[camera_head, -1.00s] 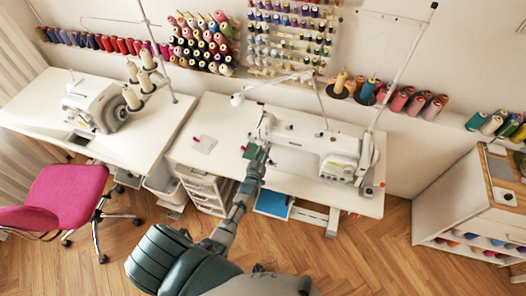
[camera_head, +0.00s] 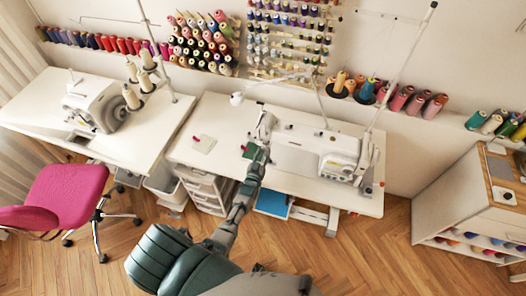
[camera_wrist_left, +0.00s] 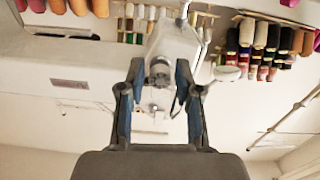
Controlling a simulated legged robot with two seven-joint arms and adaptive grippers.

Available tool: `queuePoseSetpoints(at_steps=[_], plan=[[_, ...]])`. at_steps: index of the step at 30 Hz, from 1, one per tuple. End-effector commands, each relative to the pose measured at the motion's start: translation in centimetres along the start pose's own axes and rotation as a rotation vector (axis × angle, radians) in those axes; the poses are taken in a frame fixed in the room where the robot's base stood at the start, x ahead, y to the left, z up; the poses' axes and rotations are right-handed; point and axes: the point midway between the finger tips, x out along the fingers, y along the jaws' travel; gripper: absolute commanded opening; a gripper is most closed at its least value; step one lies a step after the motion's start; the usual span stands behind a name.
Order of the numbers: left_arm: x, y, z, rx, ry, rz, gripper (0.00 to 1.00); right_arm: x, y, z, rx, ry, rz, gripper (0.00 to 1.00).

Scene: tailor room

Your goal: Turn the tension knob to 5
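The white sewing machine (camera_head: 300,150) stands on the middle table, with its head end at the left. My left gripper (camera_head: 264,124) is at this head end. In the left wrist view the left gripper (camera_wrist_left: 158,88) is open, with one finger on each side. A round grey metallic knob (camera_wrist_left: 158,70) on the machine's end face shows between and beyond the fingers. I cannot tell whether the fingers touch it. No scale or number is readable on it. My right gripper is not in view.
The white table (camera_head: 225,125) holds a small pad (camera_head: 203,144) left of the machine. A second machine (camera_head: 98,103) stands on the left table. A pink chair (camera_head: 70,195) is at the left. Thread spools (camera_head: 205,40) line the wall behind.

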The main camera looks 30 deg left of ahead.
Motion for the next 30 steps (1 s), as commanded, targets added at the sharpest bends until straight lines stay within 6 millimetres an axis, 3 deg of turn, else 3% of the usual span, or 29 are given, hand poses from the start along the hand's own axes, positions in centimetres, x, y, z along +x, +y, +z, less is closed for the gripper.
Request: queuePoseSetpoints(at_steps=[9,13,24,30], plan=[[0.3,-0.1,-0.7,0.0,0.016,-0.001,0.5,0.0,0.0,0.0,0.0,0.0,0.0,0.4],[-0.5,-0.1,-0.7,0.0,0.015,-0.001,0.5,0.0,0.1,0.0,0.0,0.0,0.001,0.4],[-8.2,-0.1,-0.3,0.0,0.012,-0.001,0.5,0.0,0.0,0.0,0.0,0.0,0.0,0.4],[-10.9,0.0,-0.2,0.0,0.01,-0.001,0.5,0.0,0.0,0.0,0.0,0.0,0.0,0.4]])
